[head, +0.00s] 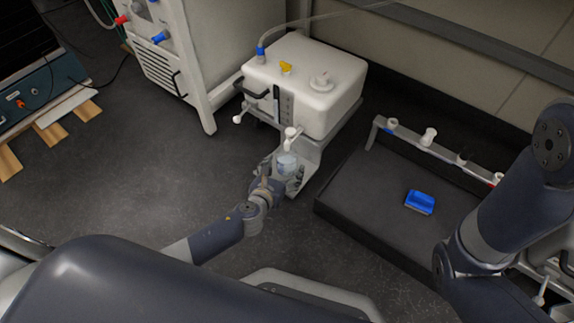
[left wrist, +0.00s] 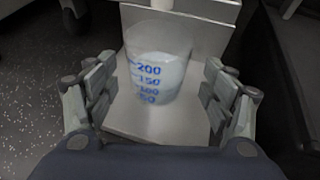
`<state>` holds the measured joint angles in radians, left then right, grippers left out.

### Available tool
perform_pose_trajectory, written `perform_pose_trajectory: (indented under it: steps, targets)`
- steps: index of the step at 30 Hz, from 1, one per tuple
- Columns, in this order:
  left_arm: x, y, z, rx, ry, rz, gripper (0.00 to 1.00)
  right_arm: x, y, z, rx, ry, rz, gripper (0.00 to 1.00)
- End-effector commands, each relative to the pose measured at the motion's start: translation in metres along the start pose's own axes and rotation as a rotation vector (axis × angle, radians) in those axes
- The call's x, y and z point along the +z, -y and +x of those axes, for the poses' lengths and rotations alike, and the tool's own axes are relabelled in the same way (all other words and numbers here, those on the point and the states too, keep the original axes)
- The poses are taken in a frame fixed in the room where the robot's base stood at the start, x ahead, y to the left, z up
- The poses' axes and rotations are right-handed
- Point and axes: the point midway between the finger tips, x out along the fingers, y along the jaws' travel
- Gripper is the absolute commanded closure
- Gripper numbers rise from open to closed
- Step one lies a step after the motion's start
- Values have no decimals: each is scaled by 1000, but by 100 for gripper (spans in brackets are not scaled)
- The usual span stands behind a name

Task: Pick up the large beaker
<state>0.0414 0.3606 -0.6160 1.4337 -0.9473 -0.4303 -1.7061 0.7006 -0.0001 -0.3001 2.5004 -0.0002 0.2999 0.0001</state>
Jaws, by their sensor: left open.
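The large beaker (left wrist: 157,65) is clear with blue volume marks and stands upright on a pale metal shelf (left wrist: 140,124) in the left wrist view. It looks partly filled with a whitish liquid. In the head view the beaker (head: 287,165) is small, below the tap of the white tank. My left gripper (left wrist: 158,95) is open, with one finger on each side of the beaker and a gap to both; it also shows in the head view (head: 283,178). The beaker's base is within the span of the fingers. My right gripper is not in view.
The white tank (head: 305,85) with its tap (head: 291,136) stands just behind and above the beaker. A dark tray-like bench (head: 375,200) with a blue object (head: 420,202) is at the right. A white cabinet (head: 205,60) stands at the back left. Open floor lies left.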

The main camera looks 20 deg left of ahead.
Motion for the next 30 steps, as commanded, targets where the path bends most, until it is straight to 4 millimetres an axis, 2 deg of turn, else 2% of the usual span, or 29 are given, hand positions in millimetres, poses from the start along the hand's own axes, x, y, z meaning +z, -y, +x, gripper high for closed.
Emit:
perform_pose_trajectory:
  steps: [1,3,9,19,20,26,30]
  targets:
    - [-2,-2,9,1,3,0,24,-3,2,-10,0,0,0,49]
    - [-2,-3,18,2,3,0,24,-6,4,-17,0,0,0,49]
    - [0,-4,38,2,2,1,24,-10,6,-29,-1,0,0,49]
    - [2,-3,42,2,0,0,24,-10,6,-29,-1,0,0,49]
    - [2,-3,42,2,1,0,29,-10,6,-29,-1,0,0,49]
    - [2,-3,42,2,1,0,74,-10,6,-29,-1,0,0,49]
    - [3,-3,42,2,2,0,80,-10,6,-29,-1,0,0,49]
